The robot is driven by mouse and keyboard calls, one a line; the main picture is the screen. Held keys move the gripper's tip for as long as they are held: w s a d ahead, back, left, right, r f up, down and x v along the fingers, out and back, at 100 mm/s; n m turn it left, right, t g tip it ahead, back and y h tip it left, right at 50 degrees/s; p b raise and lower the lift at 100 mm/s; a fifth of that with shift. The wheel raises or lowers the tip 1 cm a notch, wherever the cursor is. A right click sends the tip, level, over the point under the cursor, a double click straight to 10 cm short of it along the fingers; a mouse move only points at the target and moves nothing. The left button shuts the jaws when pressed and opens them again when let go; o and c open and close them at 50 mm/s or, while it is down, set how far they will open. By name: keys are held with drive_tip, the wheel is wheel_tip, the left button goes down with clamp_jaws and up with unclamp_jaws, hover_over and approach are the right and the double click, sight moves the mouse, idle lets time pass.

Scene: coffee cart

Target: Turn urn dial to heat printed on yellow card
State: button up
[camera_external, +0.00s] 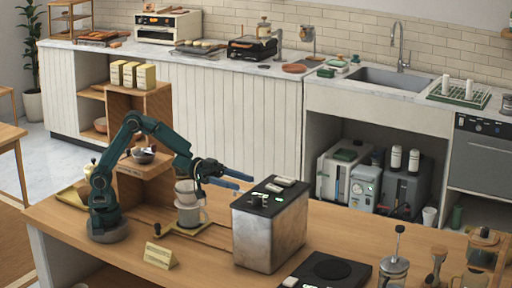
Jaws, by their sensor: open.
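A small yellow card (160,255) stands on the wooden counter at front left; its print is too small to read. A boxy metal urn (270,232) with a dark top stands right of centre. Small dark knobs (258,199) sit on the front left of its top, and I cannot read their setting. My gripper (245,182) has two blue fingers spread apart and empty. It is above and to the left of the urn, apart from the knobs.
A white cup under a dripper (188,193) stands below my wrist. A black flat scale or hot plate (328,271) lies right of the urn. A French press (393,272) and glass jugs crowd the right end. Counter between card and urn is clear.

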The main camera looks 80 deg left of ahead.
sight(253, 196)
wheel_tip(253, 196, down, 3)
drive_tip(key=shift+d, duration=0.1)
drive_tip(key=shift+x, duration=2.5)
clamp_jaws()
drive_tip(key=shift+w, duration=0.1)
drive_tip(key=shift+r+m+g+h, duration=0.1)
drive_tip(key=shift+m+g+h, duration=0.6)
drive_tip(key=shift+g, duration=0.2)
